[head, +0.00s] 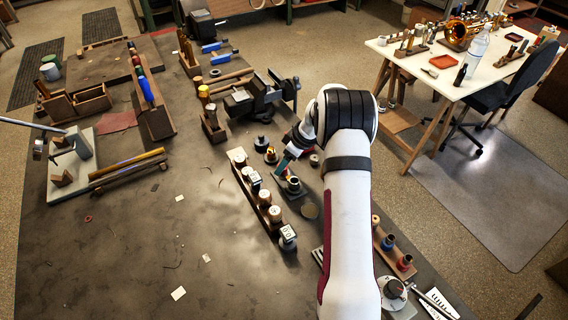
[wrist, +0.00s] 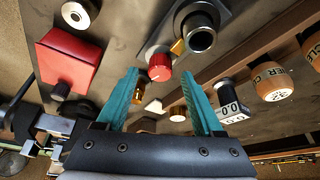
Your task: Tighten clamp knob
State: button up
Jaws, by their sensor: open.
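A red round knob (wrist: 159,67) with a pale mark on its face shows in the wrist view, which I take to be the clamp knob. It sits beside a dark cylinder with a bright metal rim (wrist: 202,34) on a grey plate. An orange-yellow piece (wrist: 178,47) lies between them. My gripper (wrist: 161,76) is open, its two teal fingers apart, with the knob showing between their tips; contact cannot be told. In the head view my gripper (head: 285,163) reaches down by the dark cylinder (head: 293,184); the knob cannot be made out there.
A red block (wrist: 68,62) is at the left of the wrist view. Labelled bottles (wrist: 272,82) stand on the right. In the head view a wooden rack of bottles (head: 264,197) lies left of my gripper, and a bench vise (head: 252,97) stands beyond. The bench's front left is mostly clear.

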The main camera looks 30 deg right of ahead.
jog(key=shift+x, duration=0.8)
grip_shut()
jog(key=shift+m+t+h, duration=0.3)
jog(key=shift+m+h, duration=0.2)
jog(key=shift+m, duration=1)
jog(key=shift+a, duration=0.1)
grip_release()
